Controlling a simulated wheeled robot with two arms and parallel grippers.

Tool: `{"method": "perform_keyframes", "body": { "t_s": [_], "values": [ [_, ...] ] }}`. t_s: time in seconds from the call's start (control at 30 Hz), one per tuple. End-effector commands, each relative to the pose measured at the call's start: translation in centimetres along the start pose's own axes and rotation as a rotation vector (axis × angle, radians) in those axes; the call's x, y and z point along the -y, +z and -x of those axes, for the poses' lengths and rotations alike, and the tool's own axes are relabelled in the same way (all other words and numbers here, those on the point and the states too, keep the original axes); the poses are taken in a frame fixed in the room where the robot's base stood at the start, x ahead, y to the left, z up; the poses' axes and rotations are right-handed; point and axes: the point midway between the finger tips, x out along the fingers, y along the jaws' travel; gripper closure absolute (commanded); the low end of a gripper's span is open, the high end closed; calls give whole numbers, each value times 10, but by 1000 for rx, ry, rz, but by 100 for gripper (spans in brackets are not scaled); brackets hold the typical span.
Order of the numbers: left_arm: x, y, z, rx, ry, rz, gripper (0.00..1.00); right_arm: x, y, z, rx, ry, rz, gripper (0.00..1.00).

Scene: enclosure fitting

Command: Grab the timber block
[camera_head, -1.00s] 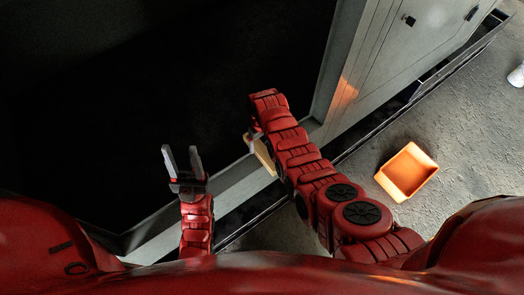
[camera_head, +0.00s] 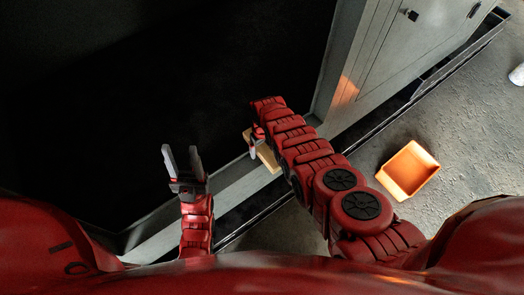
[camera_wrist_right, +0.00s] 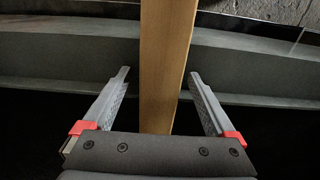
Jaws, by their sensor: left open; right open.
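The timber block (camera_head: 268,156) is a light brown bar lying across the pale sill in the head view, partly hidden by my right arm. In the right wrist view the timber block (camera_wrist_right: 164,62) runs from the top edge down between the fingers of my right gripper (camera_wrist_right: 158,78). That gripper is open, with a gap showing on each side of the block. In the head view the right gripper (camera_head: 256,143) is mostly hidden beside the block. My left gripper (camera_head: 182,160) is open and empty, pointing up over the dark area, left of the block.
An orange bin (camera_head: 408,171) stands on the concrete floor at the right. A grey cabinet door (camera_head: 420,45) is at the upper right. The pale sill (camera_head: 235,190) borders a dark interior. A white object (camera_head: 517,75) is at the right edge.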

Motion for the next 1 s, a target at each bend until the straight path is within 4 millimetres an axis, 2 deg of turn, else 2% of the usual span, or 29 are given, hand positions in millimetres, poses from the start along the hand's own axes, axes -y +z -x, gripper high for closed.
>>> {"method": "perform_keyframes", "body": {
  "t_s": [0.1,0.13,0.6,0.63,1.0],
  "values": [
    [0,0,-1,0,0,0,50,0,0,1,-1,0,0,9],
    [0,0,-1,0,0,0,50,0,0,1,-1,0,0,12],
    [0,0,-1,0,0,0,50,0,-1,1,-1,1,0,97],
    [0,0,-1,0,0,0,50,0,-1,1,-1,1,0,100],
    [0,-1,-4,0,0,0,50,0,-1,4,-2,1,0,100]
  ]
}}
